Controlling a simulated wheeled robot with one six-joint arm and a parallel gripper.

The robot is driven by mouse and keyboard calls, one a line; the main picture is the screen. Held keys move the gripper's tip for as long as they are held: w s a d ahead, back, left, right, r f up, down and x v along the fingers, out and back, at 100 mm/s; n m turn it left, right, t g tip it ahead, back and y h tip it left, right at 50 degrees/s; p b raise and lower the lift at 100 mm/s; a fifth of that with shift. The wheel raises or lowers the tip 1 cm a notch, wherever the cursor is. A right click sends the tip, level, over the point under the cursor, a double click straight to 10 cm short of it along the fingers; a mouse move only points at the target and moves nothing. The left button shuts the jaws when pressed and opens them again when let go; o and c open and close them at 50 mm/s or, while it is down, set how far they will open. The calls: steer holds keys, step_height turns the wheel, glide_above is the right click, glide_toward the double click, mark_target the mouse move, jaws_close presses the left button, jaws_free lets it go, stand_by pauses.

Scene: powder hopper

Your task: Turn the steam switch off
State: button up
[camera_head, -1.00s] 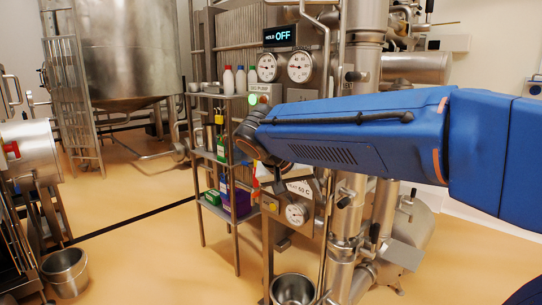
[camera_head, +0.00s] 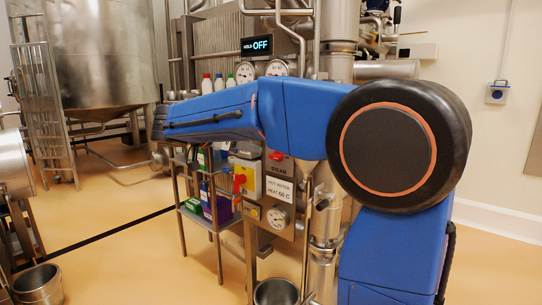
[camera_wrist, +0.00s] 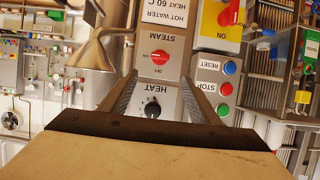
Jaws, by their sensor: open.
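The steam switch is a red knob (camera_wrist: 160,57) on a pale plate labelled STEAM, upside down in the wrist view. In the head view the red knob (camera_head: 277,155) shows just below my blue arm, above the word STEAM. In the head view my arm hides the gripper.
Near the switch are a black HEAT dial (camera_wrist: 152,108), red STOP (camera_wrist: 226,89) and blue RESET (camera_wrist: 230,67) buttons, and a yellow box with a red rotary switch (camera_wrist: 229,12). A display reads HOLD OFF (camera_head: 257,45). A bottle shelf (camera_head: 195,215) stands left of the panel.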

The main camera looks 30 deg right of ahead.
mark_target(275, 155)
steer(key=x, duration=1.4)
steer(key=shift+d+f, duration=0.15)
steer(key=c, duration=1.1)
